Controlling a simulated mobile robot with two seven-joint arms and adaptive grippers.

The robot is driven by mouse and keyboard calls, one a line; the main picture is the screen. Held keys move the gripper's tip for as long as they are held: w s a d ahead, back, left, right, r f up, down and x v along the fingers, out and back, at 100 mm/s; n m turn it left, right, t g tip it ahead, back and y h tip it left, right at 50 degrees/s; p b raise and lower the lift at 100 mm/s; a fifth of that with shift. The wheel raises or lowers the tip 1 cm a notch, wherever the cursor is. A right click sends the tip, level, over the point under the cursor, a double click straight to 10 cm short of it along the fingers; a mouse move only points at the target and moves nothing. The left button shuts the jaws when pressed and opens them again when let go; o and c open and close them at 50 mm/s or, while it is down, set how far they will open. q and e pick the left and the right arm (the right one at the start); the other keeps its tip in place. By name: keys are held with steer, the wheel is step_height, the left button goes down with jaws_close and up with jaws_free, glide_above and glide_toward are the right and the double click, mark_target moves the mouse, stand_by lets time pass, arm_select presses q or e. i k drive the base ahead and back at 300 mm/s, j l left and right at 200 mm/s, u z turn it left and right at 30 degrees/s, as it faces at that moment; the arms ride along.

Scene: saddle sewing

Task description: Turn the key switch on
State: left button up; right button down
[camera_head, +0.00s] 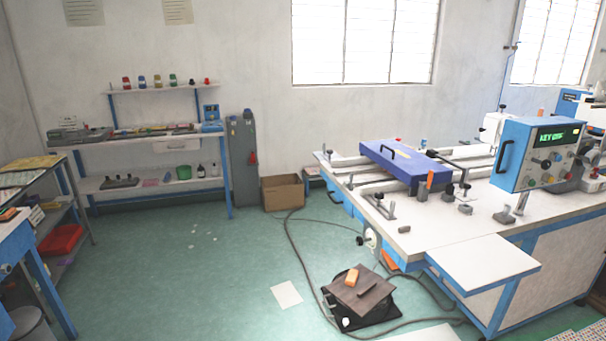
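A blue control box (516,160) stands on a post on the sewing machine table at the right. On its grey front panel is a lit green display (558,136). The text on it starts with "KEY"; the rest is too small to read surely. Below the display are several knobs and buttons, among them a black knob (546,164) and a red one. I cannot tell which of them is the key switch or how it is turned. Neither of my grippers shows in the head view.
The white-topped machine table (450,232) carries a blue clamp plate (400,160) and small metal parts. A white side shelf (484,262) juts from its front. A foot pedal (362,294), cables and papers lie on the floor. The green floor (200,290) left of the pedal is mostly clear.

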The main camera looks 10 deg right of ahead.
mark_target(570, 154)
steer(key=i+z, duration=0.35)
steer(key=i+j+z, duration=0.15)
steer(key=i+z, duration=0.2)
steer(key=i+j+z, duration=0.2)
steer(key=z, duration=0.15)
steer(key=i+j+z, duration=0.15)
steer(key=i+z, duration=0.2)
steer(key=i+j+z, duration=0.15)
steer(key=z, duration=0.15)
steer(key=i+j+z, duration=0.55)
steer(key=i, duration=0.15)
steer(key=i+j+z, duration=0.15)
steer(key=i, duration=0.2)
